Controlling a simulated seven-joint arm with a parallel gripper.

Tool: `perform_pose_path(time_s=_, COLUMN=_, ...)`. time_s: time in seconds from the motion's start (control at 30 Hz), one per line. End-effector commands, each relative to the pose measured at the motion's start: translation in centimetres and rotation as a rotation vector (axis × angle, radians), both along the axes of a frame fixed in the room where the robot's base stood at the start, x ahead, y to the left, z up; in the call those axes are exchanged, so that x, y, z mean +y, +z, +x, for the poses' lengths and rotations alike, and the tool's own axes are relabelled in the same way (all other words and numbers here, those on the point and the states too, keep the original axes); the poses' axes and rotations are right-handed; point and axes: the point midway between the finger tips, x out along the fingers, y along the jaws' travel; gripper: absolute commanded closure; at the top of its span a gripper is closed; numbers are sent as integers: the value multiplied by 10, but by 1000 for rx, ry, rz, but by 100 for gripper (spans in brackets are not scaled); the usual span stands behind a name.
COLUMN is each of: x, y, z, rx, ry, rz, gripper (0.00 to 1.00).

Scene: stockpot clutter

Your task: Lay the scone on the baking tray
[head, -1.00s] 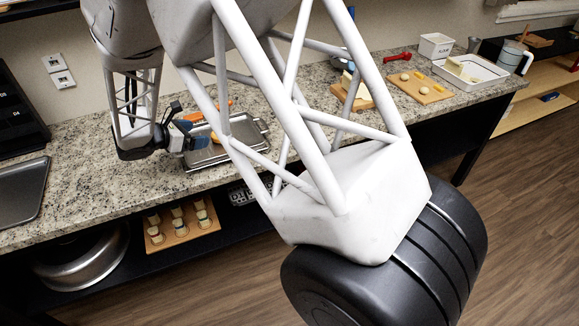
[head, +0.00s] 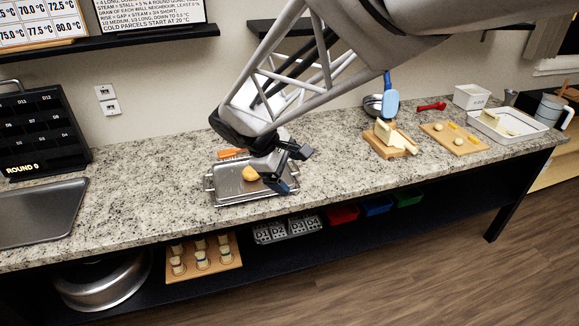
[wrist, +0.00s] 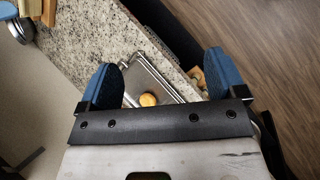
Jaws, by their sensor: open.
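The scone (head: 250,173), small, round and golden brown, lies on the baking tray (head: 226,190), a shallow metal tray with side handles on the counter. The scone also shows in the wrist view (wrist: 148,99), between and beyond my fingers, with bare tray (wrist: 140,72) around it. My gripper (head: 294,170) is open over the right side of the tray, apart from the scone. Its two blue fingers are wide apart with nothing between them in the wrist view (wrist: 162,72). My wrist hides part of the tray's right side in the head view.
An orange-handled item (head: 232,153) lies behind the tray. Boards with food (head: 391,140) (head: 454,137) and a white dish (head: 506,127) stand at the right. A grey metal basin or tray (head: 38,213) is at the left. The counter left of the baking tray is clear.

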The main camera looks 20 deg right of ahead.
Motion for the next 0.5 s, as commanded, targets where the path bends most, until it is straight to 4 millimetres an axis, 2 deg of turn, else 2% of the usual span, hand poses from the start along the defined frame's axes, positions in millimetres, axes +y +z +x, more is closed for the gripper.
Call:
perform_pose_path(time_s=0.1, x=-8, y=10, z=-30, rx=-57, ry=-101, rz=79, gripper=10)
perform_pose_path(time_s=0.5, x=-17, y=30, z=-121, rx=-246, ry=-438, rz=342, gripper=10)
